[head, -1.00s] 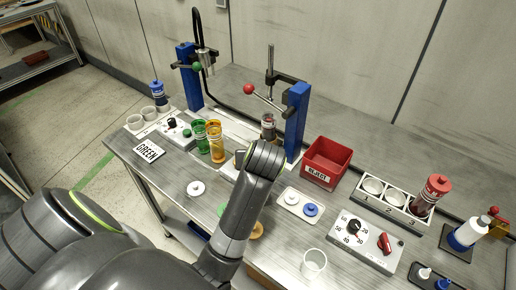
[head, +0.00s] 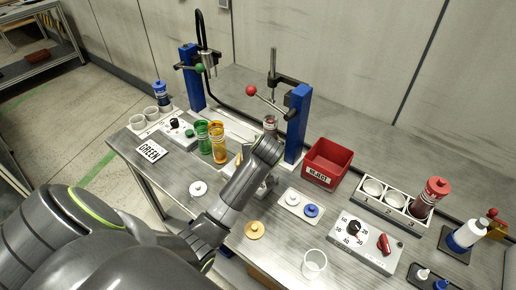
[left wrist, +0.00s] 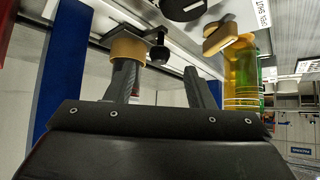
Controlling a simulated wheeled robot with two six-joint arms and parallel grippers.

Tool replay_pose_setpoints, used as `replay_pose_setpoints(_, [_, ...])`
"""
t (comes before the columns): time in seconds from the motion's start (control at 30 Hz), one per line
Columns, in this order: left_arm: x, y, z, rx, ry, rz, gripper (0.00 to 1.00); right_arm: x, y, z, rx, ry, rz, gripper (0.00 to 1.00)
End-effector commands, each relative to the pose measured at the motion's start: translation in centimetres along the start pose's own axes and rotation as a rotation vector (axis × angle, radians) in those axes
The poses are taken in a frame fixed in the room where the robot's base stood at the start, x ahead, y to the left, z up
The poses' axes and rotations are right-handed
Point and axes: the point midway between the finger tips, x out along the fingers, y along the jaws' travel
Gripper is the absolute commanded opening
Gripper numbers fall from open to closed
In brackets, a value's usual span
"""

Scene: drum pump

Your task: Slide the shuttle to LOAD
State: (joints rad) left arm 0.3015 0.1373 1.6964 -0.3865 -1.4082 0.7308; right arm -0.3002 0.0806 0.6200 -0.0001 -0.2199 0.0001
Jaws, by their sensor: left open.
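A pale track (head: 232,126) runs between the two blue posts, the left post (head: 190,75) and the right post (head: 298,122). A small glass with dark contents (head: 270,123) stands at its right end; the shuttle itself is not clearly visible, partly behind my arm. My left gripper is mostly hidden under my wrist in the head view. In the left wrist view its two fingers (left wrist: 160,72) are apart with nothing seen between them. A tan cylindrical piece (left wrist: 128,47) is at the left fingertip, touching or just behind it; I cannot tell which. A black knob (left wrist: 158,51) is beside it.
Green (head: 202,138) and amber (head: 217,142) bottles stand left of my wrist. A red REJECT bin (head: 327,163) stands right of the right post. A tray with white and blue caps (head: 288,212), a timer box (head: 345,245) and an empty cup (head: 314,263) are nearer.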

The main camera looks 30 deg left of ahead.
Motion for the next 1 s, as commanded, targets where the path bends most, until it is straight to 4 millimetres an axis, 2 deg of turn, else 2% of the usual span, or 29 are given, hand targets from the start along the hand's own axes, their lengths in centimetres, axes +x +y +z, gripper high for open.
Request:
replay_pose_setpoints(0.1, [1.8, -0.1, -0.1, 0.002, 0.0, -0.002, 0.48, -0.2, 0.0, -0.1, 0.0, 0.001, 0.0, 0.36])
replay_pose_setpoints(0.3, [3.9, 0.0, 0.0, 0.001, -0.001, 0.0, 0.48, -0.3, 0.0, -0.1, 0.0, 0.001, 0.0, 0.36])
replay_pose_setpoints(0.5, [4.8, 0.0, 0.0, 0.0, 0.0, 0.001, 0.48, -0.4, 0.0, -0.1, 0.0, 0.001, 0.0, 0.36])
replay_pose_setpoints(0.77, [4.9, 0.0, 0.0, 0.0, 0.001, 0.001, 0.48, -0.3, 0.0, -0.1, 0.0, 0.001, 0.0, 0.36])
replay_pose_setpoints(1.0, [4.9, 0.0, 0.0, 0.0, 0.001, 0.001, 0.2, -0.3, 0.0, -0.1, 0.0, 0.001, -0.001, 0.36])
